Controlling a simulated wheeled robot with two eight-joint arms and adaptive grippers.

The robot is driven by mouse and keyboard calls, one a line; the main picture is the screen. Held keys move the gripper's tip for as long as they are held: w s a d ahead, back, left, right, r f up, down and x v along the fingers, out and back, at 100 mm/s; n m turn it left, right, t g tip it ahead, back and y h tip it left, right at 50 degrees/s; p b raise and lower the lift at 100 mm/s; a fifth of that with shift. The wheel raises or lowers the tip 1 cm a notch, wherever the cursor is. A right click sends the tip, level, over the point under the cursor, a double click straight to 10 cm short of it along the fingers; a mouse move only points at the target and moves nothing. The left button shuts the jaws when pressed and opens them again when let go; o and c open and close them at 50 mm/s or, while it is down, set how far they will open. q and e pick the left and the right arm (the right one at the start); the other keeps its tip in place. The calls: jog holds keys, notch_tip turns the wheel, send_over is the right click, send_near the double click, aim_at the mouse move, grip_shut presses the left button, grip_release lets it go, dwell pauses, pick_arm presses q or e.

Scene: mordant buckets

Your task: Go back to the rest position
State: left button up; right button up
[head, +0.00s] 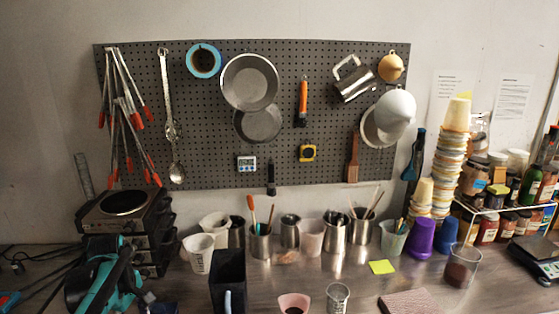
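Neither of my grippers shows in the head view, and no arm of mine can be made out. The metal work surface (345,276) runs along the bottom of the picture. On it stand a tall dark square container (228,284), a white measuring cup (199,254), a small metal cup (338,298) and a pink-rimmed cup with dark contents (294,303). A clear beaker with brown contents (462,267) stands further right.
A pegboard (215,125) with pans and tongs hangs behind. Stacked hot plates (125,215) and a teal-and-black device (103,277) stand left. Stacked cups (449,160), a jar rack (490,211) and a scale (537,256) crowd the right. A yellow note (382,267) lies near centre.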

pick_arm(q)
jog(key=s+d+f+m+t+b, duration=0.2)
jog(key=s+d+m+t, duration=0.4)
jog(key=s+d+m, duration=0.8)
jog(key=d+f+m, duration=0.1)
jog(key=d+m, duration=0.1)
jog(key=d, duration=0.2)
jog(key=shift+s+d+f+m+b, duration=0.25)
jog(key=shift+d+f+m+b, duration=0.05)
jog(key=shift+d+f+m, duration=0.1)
